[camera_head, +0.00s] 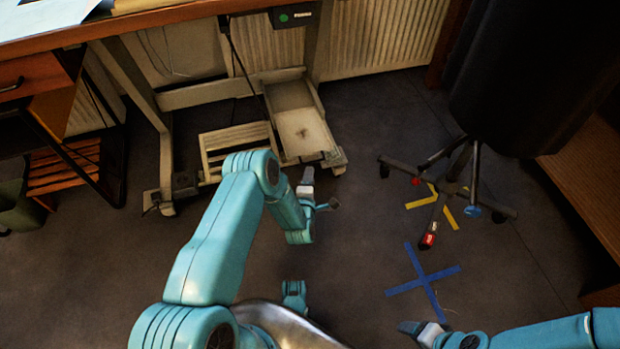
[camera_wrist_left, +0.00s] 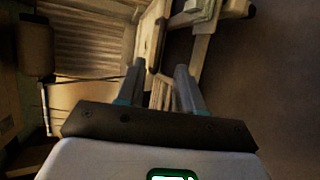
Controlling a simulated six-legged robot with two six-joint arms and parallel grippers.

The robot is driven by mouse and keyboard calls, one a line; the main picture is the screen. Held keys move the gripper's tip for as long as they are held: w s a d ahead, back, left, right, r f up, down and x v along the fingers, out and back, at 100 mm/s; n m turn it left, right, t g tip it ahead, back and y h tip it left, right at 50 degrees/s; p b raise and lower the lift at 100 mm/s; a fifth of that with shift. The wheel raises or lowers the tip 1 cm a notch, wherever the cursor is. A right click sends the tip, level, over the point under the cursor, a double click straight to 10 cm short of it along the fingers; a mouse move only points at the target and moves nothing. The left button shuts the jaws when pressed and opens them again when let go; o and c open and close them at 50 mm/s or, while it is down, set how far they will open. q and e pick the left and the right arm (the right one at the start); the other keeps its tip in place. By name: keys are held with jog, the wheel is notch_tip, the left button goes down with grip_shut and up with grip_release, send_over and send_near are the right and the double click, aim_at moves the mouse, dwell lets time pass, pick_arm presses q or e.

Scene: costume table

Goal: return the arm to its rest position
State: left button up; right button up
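My left arm (camera_head: 222,235) is teal and comes in from the lower left of the head view, bent at the elbow. Its gripper (camera_head: 318,190) is over the floor in front of the desk frame. In the left wrist view the two fingers of this gripper (camera_wrist_left: 160,82) stand apart with nothing held between them, so it is open. My right arm (camera_head: 545,336) comes in at the lower right. Its gripper (camera_head: 420,328) is low over the floor, and its fingers are too small and dark to tell open from shut.
A wooden desk (camera_head: 150,22) on a metal frame stands at the upper left, with a radiator (camera_head: 385,35) behind. A black office chair (camera_head: 530,80) on a wheeled base stands at the upper right. Blue tape (camera_head: 422,280) forms a cross on open dark floor.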

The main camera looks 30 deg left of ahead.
pick_arm(q)
jog(key=w+d+r+m+h+p, duration=0.25)
jog(key=d+r, duration=0.25)
jog(key=r, duration=0.6)
jog(key=s+d+f+m+g+h, duration=0.1)
jog(key=s+d+m+g+h, duration=0.35)
jog(key=s, duration=0.55)
jog(key=s+d+f+m+g+h, duration=0.15)
jog(key=s+d+m+g, duration=0.3)
jog(key=s+m, duration=0.45)
jog(key=s+d+f+m+g+h, duration=0.2)
jog(key=s+d+m+g, duration=0.3)
jog(key=s, duration=0.6)
notch_tip(320, 180, up, 33)
jog(key=s+d+m+p, duration=0.1)
jog(key=p, duration=3.2)
jog(key=shift+d, duration=0.4)
pick_arm(e)
notch_tip(320, 180, up, 35)
jog(key=s+a, duration=0.1)
jog(key=shift+s+a+n+g, duration=0.2)
jog(key=shift+s+n+g, duration=0.1)
jog(key=shift+s+g, duration=0.1)
